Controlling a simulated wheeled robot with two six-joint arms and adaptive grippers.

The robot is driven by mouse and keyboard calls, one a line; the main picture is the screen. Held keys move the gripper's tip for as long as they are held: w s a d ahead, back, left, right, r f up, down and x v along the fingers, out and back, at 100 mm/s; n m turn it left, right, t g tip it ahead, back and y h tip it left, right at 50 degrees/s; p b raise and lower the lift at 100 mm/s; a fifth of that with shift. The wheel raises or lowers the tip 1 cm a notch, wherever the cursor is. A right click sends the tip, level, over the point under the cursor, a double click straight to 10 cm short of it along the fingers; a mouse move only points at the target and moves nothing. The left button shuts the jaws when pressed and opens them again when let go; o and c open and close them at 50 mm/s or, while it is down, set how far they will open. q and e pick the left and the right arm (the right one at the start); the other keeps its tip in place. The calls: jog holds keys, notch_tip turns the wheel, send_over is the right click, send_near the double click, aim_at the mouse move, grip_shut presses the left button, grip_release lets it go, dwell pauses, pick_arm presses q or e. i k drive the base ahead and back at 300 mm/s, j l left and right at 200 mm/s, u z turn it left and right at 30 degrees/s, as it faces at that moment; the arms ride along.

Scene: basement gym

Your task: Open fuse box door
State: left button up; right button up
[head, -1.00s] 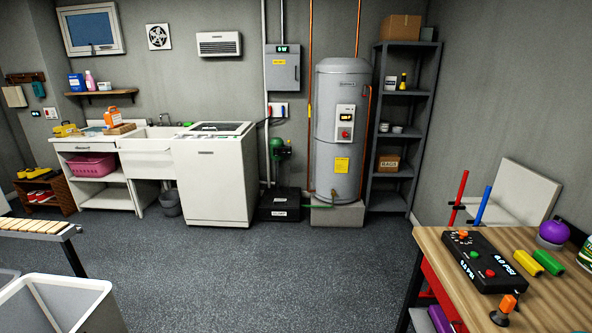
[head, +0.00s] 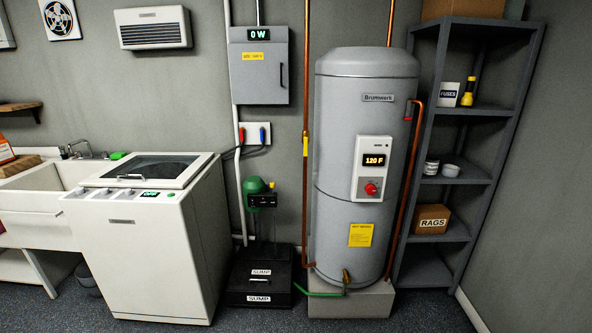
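The fuse box (head: 262,66) is a grey metal cabinet on the back wall, left of the water heater. Its door is shut, with a dark vertical handle (head: 281,75) near the right edge and a yellow label. A small display reading 0 W sits at its top. Neither of my grippers shows in the head view.
A tall grey water heater (head: 361,150) stands right of the fuse box, beside a dark shelf unit (head: 452,190). A white washing machine (head: 150,250) and black sump boxes (head: 258,276) stand below. Some floor (head: 420,310) shows in front.

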aim_at(259, 72)
jog(key=i+j+z, duration=0.1)
jog(key=i+z, duration=0.15)
jog(key=i, duration=0.3)
jog(key=i+j+z, duration=0.2)
jog(key=i, duration=0.35)
jog(key=i+j+z, duration=0.25)
jog(key=i, duration=0.3)
jog(key=i+j+z, duration=0.25)
jog(key=i+j, duration=0.15)
jog(key=i, duration=0.1)
